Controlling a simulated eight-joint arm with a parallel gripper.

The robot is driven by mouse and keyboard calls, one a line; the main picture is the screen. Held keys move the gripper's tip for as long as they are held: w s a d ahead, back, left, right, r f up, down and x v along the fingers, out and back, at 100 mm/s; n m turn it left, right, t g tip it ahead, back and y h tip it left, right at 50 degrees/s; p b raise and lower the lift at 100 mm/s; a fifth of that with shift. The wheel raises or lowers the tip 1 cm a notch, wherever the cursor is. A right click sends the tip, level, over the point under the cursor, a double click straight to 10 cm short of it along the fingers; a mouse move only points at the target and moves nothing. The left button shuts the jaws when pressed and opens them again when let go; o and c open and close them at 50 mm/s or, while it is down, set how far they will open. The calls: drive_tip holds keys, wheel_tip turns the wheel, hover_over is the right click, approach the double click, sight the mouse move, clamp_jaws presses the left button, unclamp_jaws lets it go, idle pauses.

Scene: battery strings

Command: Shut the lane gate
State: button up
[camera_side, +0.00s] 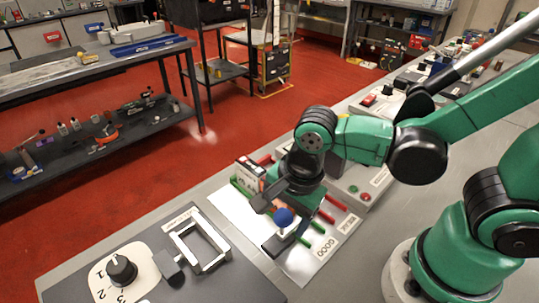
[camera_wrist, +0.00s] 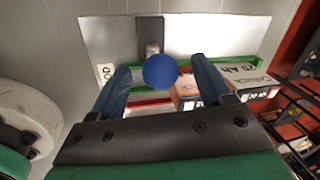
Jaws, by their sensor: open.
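The gate's likely handle is a blue ball knob (camera_side: 284,216) on a light stem over a dark block (camera_side: 273,246). It stands on a white board (camera_side: 305,262) with green and red rails and a GOOD label. In the wrist view the knob (camera_wrist: 160,71) sits between the fingers of my gripper (camera_wrist: 160,64), with gaps on both sides. My gripper is open and holds nothing. In the side view my wrist hides part of the board. Which part is the gate's own bar, and its position, I cannot tell.
White-and-orange battery boxes (camera_wrist: 194,94) stand beside the knob, close to one finger. A dark panel with a numbered dial (camera_side: 121,269) and a white square frame (camera_side: 199,243) lies left of the board. A grey box with red and green buttons (camera_side: 365,197) is behind.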

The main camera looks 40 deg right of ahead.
sight(285, 213)
drive_tip(key=shift+s+d+r, duration=0.1)
drive_tip(key=shift+s+r, duration=0.1)
drive_tip(key=shift+r, duration=0.7)
drive_tip(key=shift+s+a+r, duration=0.1)
drive_tip(key=shift+s+r, duration=0.05)
drive_tip(key=shift+r, duration=0.8)
drive_tip(key=shift+s+d+r, duration=0.1)
drive_tip(key=shift+s+r, duration=0.1)
drive_tip(key=shift+r, duration=0.7)
